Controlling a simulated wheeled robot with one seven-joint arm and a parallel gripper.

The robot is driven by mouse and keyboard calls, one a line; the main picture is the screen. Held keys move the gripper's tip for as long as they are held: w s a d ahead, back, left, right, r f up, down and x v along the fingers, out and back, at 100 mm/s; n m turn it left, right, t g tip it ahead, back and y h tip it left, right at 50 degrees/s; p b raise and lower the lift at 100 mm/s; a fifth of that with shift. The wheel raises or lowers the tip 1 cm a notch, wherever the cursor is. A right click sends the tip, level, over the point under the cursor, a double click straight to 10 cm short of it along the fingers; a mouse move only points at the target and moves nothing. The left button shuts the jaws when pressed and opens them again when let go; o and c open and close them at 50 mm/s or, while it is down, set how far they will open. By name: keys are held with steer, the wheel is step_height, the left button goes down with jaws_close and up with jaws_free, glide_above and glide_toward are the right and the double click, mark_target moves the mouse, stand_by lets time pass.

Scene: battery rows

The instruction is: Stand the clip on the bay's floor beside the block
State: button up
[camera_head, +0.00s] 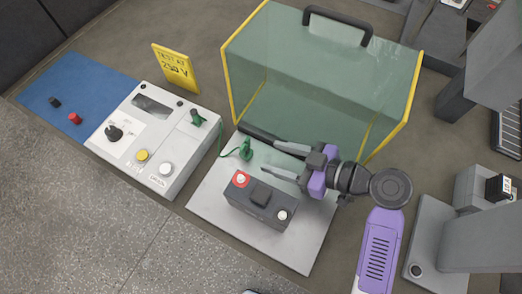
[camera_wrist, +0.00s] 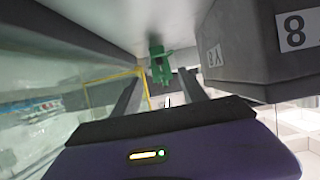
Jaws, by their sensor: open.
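The green clip (camera_head: 246,150) is upright at the upper left of the pale bay floor (camera_head: 306,250), beside the dark block (camera_head: 258,202) and apart from it. A green lead runs from it towards the control box. In the wrist view the clip (camera_wrist: 160,66) appears to touch the floor (camera_wrist: 120,18), which lies at the top of that picture. My gripper (camera_head: 268,157) is open and level, pointing left at the clip. Its fingertips appear just short of the clip, which lies in line with the gap between them. The block (camera_wrist: 245,45) fills the wrist view's upper right.
A clear cover with yellow edges (camera_head: 232,90) stands close behind my gripper. The control box (camera_head: 170,122) is left of the bay, with a yellow sign (camera_head: 176,68) behind it. The bay floor's front part is bare.

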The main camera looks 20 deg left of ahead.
steer(key=shift+v, duration=1.1)
